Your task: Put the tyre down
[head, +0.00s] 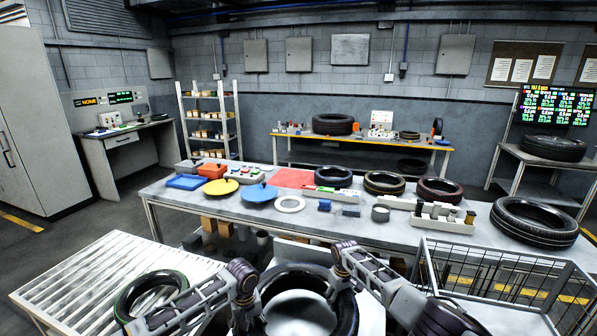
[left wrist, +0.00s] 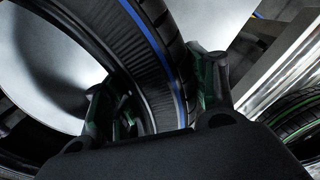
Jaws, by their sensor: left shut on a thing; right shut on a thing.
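A black tyre (head: 348,312) is at the bottom middle of the head view, tilted toward me, its lower part cut off. My left gripper (head: 252,312) is shut on its left side. My right gripper (head: 338,284) is shut on its right side. In the left wrist view the fingers of the left gripper (left wrist: 155,95) straddle the wall of the tyre (left wrist: 160,50), which has a blue stripe. A pale, smooth surface (head: 298,308) shows through the tyre's hole. I cannot tell whether the tyre touches it.
A slatted conveyor (head: 85,282) with a green-striped tyre (head: 128,292) lies left. A wire basket (head: 505,282) stands right. Ahead is a long table (head: 340,226) with several tyres, coloured lids and small parts. A back bench (head: 350,142) holds another tyre.

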